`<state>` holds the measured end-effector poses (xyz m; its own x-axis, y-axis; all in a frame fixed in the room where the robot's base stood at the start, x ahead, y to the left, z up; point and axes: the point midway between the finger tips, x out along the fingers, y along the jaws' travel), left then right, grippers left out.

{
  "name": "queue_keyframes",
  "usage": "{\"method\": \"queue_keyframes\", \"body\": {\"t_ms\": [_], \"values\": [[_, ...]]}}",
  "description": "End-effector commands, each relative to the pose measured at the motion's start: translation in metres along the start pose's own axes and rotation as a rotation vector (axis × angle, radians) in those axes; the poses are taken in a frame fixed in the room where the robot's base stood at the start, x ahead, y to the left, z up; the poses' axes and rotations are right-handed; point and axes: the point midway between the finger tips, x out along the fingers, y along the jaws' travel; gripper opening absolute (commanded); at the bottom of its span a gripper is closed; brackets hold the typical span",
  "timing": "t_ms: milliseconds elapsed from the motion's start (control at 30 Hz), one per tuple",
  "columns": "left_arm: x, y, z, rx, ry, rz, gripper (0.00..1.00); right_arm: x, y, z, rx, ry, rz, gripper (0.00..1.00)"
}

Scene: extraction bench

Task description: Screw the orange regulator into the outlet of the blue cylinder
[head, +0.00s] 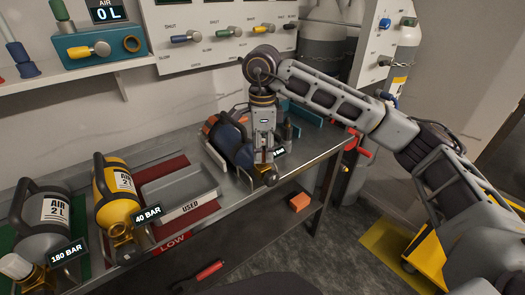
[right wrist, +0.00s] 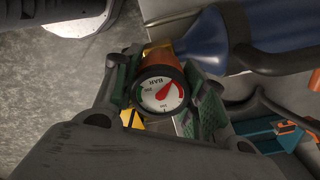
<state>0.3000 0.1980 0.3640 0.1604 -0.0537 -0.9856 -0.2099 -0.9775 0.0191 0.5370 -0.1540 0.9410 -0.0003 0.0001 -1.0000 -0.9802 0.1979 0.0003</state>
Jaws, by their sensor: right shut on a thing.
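The blue cylinder (head: 233,143) lies in a metal cradle on the bench, its neck end toward the front. Its blue body (right wrist: 275,28) fills the upper right of the right wrist view. My right gripper (head: 265,162) points down over that neck end and is shut on the orange regulator (right wrist: 160,72), with green finger pads on either side. The regulator's round dial (right wrist: 160,94) faces the wrist camera. The regulator is lined up beside the brass outlet (right wrist: 157,48); whether threads are engaged cannot be seen. My left gripper is not in view.
A yellow cylinder (head: 118,192) and a grey cylinder (head: 48,212) lie to the left, with an empty grey cradle (head: 180,187) marked USED between yellow and blue. A valve panel (head: 215,42) stands behind. An orange block (head: 299,202) lies below the bench edge.

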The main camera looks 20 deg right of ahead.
Motion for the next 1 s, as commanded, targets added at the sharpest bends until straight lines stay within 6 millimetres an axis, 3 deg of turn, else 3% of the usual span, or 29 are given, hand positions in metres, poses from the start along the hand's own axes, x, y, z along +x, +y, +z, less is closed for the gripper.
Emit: {"method": "queue_keyframes", "body": {"t_ms": [700, 733, 900, 1000], "values": [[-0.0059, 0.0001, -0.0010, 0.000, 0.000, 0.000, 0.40, 0.0002, -0.0005, -0.0004, 0.376, 0.000, 0.000, 0.14], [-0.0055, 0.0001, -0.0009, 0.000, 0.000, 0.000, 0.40, 0.0003, -0.0006, -0.0004, 0.371, 0.000, -0.001, 0.47], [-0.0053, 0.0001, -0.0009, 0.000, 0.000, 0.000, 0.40, 0.0004, -0.0004, -0.0002, 0.368, 0.000, 0.000, 0.68], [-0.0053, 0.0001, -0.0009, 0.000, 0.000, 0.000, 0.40, 0.0004, -0.0003, -0.0002, 0.367, 0.000, 0.000, 0.68]]}}
